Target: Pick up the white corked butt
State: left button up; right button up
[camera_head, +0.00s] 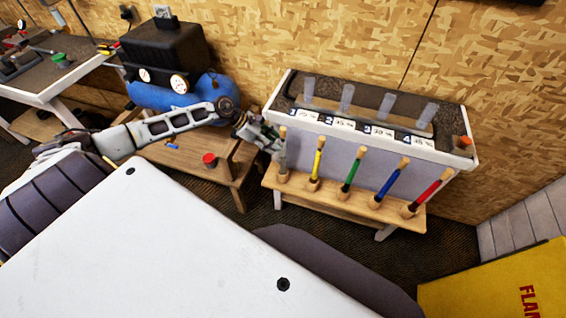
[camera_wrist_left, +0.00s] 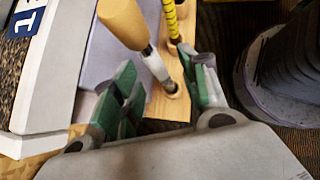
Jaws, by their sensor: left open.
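The white corked butt (camera_head: 282,158) stands at the left end of a wooden rack, its cork at the top. In the left wrist view its white shaft (camera_wrist_left: 156,64) and tan cork (camera_wrist_left: 122,22) show between the two fingers in the picture. My left gripper (camera_head: 266,137) is open beside the butt, on its left in the head view. In the left wrist view the green-padded fingers (camera_wrist_left: 165,84) sit on either side of the shaft, apart from it. I cannot tell how far beyond the fingertips it stands. My right gripper is out of view.
Yellow (camera_head: 317,166), green (camera_head: 351,172), blue (camera_head: 390,180) and red (camera_head: 427,193) corked butts stand to the right along the wooden rack (camera_head: 330,199). A white-edged bench (camera_head: 468,150) rises behind. A low wooden table with a red-topped can (camera_head: 210,160) is at left.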

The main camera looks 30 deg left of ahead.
aim_at(283, 147)
pick_arm(q)
jog(key=shift+w+d+f, duration=0.1)
jog(key=shift+d+f, duration=0.05)
dwell(0.4)
jog(key=shift+w+a+p+x, duration=0.1)
jog(key=shift+w+p+x, duration=0.1)
jog(key=shift+x, duration=1.1)
jog(key=shift+w+a+p+x, duration=0.1)
jog(key=shift+p+x, duration=0.05)
jog(key=shift+x, duration=1.15)
grip_shut()
